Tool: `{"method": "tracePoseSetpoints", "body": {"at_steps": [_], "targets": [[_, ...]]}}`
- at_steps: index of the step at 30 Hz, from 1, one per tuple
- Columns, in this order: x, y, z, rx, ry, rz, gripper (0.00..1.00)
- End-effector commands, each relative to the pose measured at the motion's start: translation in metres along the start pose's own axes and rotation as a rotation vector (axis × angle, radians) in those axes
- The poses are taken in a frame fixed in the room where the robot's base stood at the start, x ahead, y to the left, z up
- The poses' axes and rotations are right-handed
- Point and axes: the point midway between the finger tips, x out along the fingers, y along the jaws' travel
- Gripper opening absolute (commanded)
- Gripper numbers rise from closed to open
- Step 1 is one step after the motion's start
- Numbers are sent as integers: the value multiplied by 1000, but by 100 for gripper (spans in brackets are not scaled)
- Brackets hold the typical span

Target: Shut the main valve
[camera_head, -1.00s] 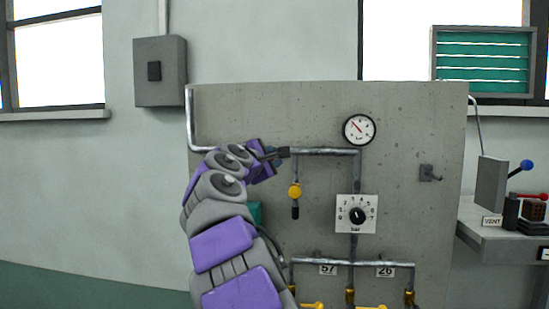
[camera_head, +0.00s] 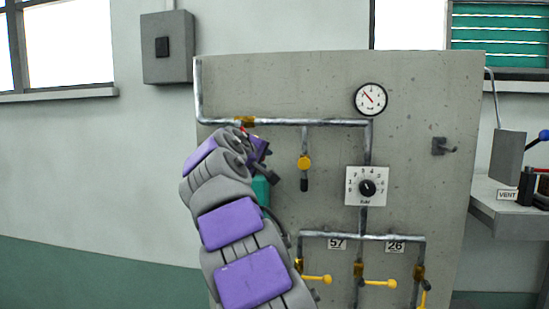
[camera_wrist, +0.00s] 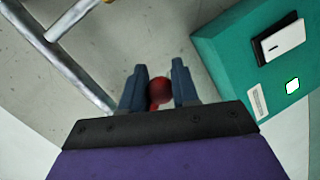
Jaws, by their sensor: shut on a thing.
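The main valve's brass body (camera_head: 244,121) sits on the upper horizontal pipe, left of the gauge, in the head view. A bit of its red handle (camera_head: 244,131) shows just below the brass; the rest is hidden behind my arm. In the wrist view, the red handle's rounded end (camera_wrist: 158,91) lies between the two blue-grey fingers of my gripper (camera_wrist: 158,86), which is shut on it. In the head view my fingertips are hidden by my wrist. How far the handle is turned is hard to tell.
A teal box (camera_head: 261,189) is close beside my wrist, also in the wrist view (camera_wrist: 232,58). A gauge (camera_head: 370,98), a dial (camera_head: 367,187) and lower yellow-handled valves (camera_head: 317,279) are on the panel.

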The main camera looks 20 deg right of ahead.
Motion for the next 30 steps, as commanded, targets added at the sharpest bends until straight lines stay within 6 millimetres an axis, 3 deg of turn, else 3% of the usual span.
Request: {"method": "tracePoseSetpoints", "body": {"at_steps": [12, 30], "targets": [[-7, -27, -32, 342, 77, -82, 0], [-12, -29, -49, 555, 118, -127, 0]]}}
